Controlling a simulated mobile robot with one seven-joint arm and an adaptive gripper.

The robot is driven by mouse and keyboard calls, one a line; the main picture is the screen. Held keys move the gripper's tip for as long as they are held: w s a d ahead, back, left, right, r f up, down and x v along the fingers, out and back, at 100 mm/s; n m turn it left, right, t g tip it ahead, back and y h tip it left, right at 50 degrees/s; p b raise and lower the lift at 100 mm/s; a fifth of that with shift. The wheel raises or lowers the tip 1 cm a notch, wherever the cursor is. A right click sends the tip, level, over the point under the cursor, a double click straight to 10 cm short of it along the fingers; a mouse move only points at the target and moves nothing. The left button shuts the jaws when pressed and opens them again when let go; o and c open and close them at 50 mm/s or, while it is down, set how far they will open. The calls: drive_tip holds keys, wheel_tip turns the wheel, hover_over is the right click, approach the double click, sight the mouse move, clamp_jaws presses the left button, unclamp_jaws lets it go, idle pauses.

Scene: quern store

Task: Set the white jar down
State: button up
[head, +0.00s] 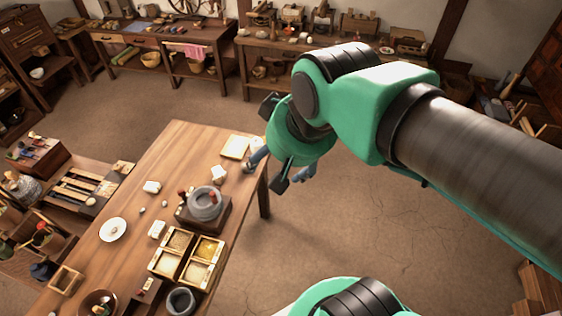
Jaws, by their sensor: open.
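My gripper (275,160) is at the far right corner of the wooden table (190,150), with its fingers spread apart. Part of it is hidden by my own wrist. No thing is clearly seen between the fingers. A small pale shape (262,142) shows just left of my wrist, mostly covered; I cannot tell if it is the white jar. A small white object (218,174) stands on the table, left of my gripper and apart from it. Its shape is too small to name surely as the jar.
A grey stone quern (205,203) sits on a wooden base mid-table. Partitioned wooden boxes (187,257), a white plate (113,230) and pale blocks (152,187) lie around it. A cream slab (235,147) lies near my gripper. The floor right of the table is clear.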

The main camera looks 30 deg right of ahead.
drive_tip(key=shift+s+f+n, duration=0.15)
drive_tip(key=shift+s+n, duration=0.15)
drive_tip(key=shift+s, duration=0.3)
drive_tip(key=shift+s+f+n, duration=0.15)
drive_tip(key=shift+s+n, duration=0.15)
drive_tip(key=shift+s, duration=0.3)
wheel_tip(320, 180, down, 2)
drive_tip(key=shift+f+b, duration=0.1)
drive_tip(key=shift+b, duration=1.05)
